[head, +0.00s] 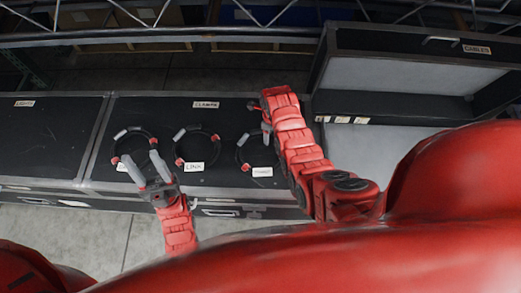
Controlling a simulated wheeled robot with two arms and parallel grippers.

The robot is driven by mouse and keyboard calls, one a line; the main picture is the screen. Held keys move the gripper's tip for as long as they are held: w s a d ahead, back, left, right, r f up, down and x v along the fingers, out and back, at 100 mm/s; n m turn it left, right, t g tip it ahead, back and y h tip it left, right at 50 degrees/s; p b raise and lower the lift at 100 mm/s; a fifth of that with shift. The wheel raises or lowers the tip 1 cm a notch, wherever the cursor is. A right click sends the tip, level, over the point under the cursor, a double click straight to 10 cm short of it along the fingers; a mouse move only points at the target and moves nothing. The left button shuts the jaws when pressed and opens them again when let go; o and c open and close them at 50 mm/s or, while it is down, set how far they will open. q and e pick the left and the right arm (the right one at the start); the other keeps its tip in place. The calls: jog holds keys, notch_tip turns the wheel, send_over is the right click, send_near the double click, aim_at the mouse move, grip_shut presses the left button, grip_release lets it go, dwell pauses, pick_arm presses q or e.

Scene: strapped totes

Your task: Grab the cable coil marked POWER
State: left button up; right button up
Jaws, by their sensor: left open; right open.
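Three black cable coils lie in a row on a black case lid. The middle coil (176,150) has a white tag (195,167) that seems to read LINK. The right coil (238,156) has a white tag (262,171) too small to read surely. My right gripper (267,131) is over the right coil's far right side, its fingers mostly hidden by the arm. Neither gripper visibly holds a coil.
The coils' case carries a CLAMPS label (206,105). Another closed case (45,140) adjoins it on the left. An open case (375,145) with its lid (395,75) raised, labelled CABLES, stands right. A metal truss (160,36) crosses the back.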

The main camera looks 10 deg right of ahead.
jog(key=shift+f, duration=0.25)
grip_shut()
dwell(0.3)
